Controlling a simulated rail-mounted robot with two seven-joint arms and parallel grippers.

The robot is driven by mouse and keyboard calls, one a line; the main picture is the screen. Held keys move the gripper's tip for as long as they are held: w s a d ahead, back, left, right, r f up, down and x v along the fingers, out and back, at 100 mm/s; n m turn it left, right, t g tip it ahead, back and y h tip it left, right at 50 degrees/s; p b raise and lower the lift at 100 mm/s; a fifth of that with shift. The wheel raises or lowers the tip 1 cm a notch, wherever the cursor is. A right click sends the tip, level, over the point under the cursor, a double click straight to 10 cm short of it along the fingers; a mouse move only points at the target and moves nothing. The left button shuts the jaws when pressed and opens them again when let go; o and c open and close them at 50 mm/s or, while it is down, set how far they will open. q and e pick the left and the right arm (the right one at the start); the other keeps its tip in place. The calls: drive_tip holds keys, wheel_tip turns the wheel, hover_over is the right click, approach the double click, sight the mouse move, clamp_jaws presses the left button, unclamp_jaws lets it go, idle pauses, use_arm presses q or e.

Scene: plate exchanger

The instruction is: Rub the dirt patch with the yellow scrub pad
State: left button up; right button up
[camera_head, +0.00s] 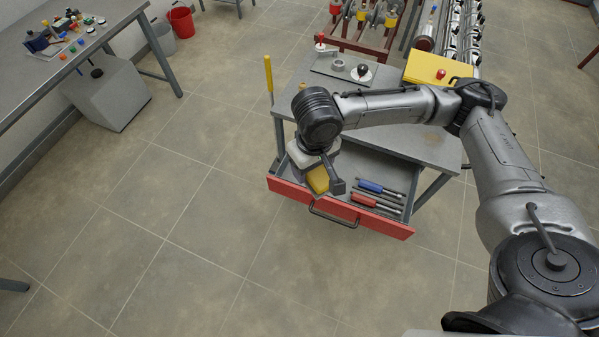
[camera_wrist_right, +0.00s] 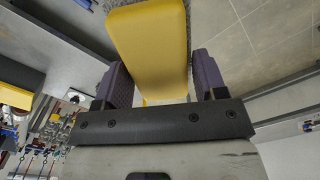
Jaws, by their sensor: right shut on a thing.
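The yellow scrub pad (camera_head: 318,180) is in my right gripper (camera_head: 322,177), over the left part of the open drawer (camera_head: 290,190). In the right wrist view the pad (camera_wrist_right: 150,50) sits between the two dark fingers of the gripper (camera_wrist_right: 160,78), which touch its sides. A small brownish patch (camera_head: 432,138) shows on the grey tabletop (camera_head: 405,150), beside my right forearm; it looks like the dirt patch. The pad is apart from it. My left gripper is not in view.
The red-fronted drawer sticks out below the tabletop and holds a blue-handled tool (camera_head: 370,186) and red-handled tools (camera_head: 363,199). A yellow case (camera_head: 425,66) and a small grey plate (camera_head: 325,66) with parts stand at the table's back.

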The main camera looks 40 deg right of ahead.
drive_tip(key=w+d+f+m+b, duration=0.2)
drive_tip(key=d+f+m+b, duration=0.3)
drive_tip(key=d+f+b, duration=0.55)
drive_tip(key=w+d+f+m+b, duration=0.1)
drive_tip(key=d+f+m+b, duration=0.4)
drive_tip(key=d+f, duration=0.95)
drive_tip(key=s+d+r+n+b, duration=0.15)
drive_tip(key=s+d+n, duration=0.35)
drive_tip(key=d, duration=1)
drive_tip(key=s+d+n+b, duration=0.2)
drive_tip(key=s+d+n, duration=0.2)
drive_tip(key=d, duration=1.1)
drive_tip(key=f+n+b, duration=0.1)
drive_tip(key=n, duration=0.3)
drive_tip(key=d+f+n+b, duration=0.1)
drive_tip(key=f+n+b, duration=0.1)
drive_tip(key=n, duration=0.2)
drive_tip(key=f+n+b, duration=0.2)
drive_tip(key=n, duration=0.2)
drive_tip(key=shift+w+d+f, duration=0.15)
drive_tip(key=shift+w+f, duration=0.05)
drive_tip(key=shift+w, duration=0.15)
drive_tip(key=shift+f+b, duration=0.35)
drive_tip(key=shift+f, duration=0.05)
